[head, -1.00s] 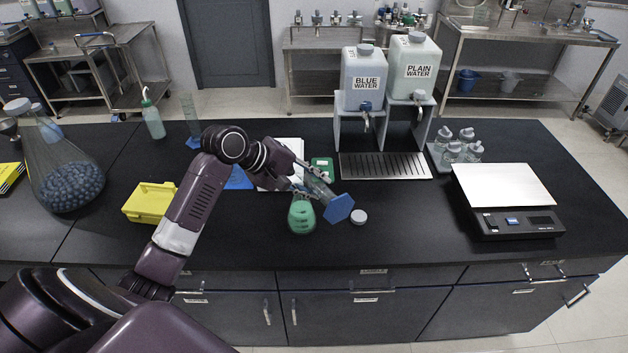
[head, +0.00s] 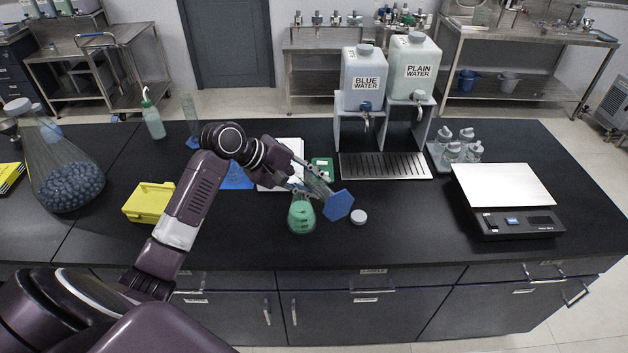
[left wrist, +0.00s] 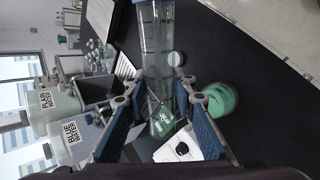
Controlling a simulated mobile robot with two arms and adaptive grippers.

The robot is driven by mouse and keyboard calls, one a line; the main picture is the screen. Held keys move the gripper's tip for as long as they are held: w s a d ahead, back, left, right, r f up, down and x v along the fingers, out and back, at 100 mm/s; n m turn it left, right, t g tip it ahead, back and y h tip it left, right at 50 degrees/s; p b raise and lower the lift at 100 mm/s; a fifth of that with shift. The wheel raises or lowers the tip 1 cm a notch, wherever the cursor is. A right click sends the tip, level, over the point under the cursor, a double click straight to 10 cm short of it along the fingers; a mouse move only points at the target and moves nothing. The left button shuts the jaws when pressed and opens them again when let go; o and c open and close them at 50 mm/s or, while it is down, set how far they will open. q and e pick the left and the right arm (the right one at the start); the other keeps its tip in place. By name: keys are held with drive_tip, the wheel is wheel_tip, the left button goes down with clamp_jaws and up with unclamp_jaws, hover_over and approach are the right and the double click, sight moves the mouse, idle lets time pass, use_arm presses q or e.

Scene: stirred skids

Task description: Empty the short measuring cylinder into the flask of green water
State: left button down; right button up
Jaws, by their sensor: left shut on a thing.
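My left gripper (head: 312,184) is shut on the short measuring cylinder (head: 319,186), a clear tube with a blue hexagonal base. The cylinder is strongly tilted, its base at the lower right in the head view and its other end towards the upper left. In the left wrist view the graduated tube (left wrist: 157,45) lies between the fingers. The flask of green water (head: 302,217) stands upright on the bench just below the gripper, beside the tube in the left wrist view (left wrist: 218,98). I cannot tell whether liquid is in the cylinder. My right gripper is not in view.
A white cap (head: 358,217) lies right of the flask. A yellow box (head: 148,202), a taller cylinder (head: 190,115) and a large flask (head: 66,175) are to the left. Water dispensers (head: 362,80), a drip tray (head: 385,166) and a scale (head: 507,200) are to the right. The front bench is clear.

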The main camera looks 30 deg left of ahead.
use_arm(q)
drive_tip(key=shift+w+a+r+n+g+h, duration=0.15)
drive_tip(key=shift+a+r+n+g+h, duration=0.15)
drive_tip(key=shift+r+h, duration=0.25)
idle(2.4)
drive_tip(key=shift+w, duration=0.1)
drive_tip(key=shift+a+r+h, duration=0.1)
drive_tip(key=shift+h, duration=0.25)
idle(0.8)
drive_tip(key=shift+n, duration=0.3)
drive_tip(key=shift+a, duration=0.1)
drive_tip(key=shift+w+r+h, duration=0.1)
drive_tip(key=shift+r+h, duration=0.1)
drive_tip(key=shift+h, duration=0.1)
idle(0.5)
drive_tip(key=shift+a, duration=0.15)
drive_tip(key=shift+w+a+r+n+g+h, duration=0.2)
drive_tip(key=shift+a+r+n+g+h, duration=0.25)
drive_tip(key=shift+h, duration=0.25)
idle(1.8)
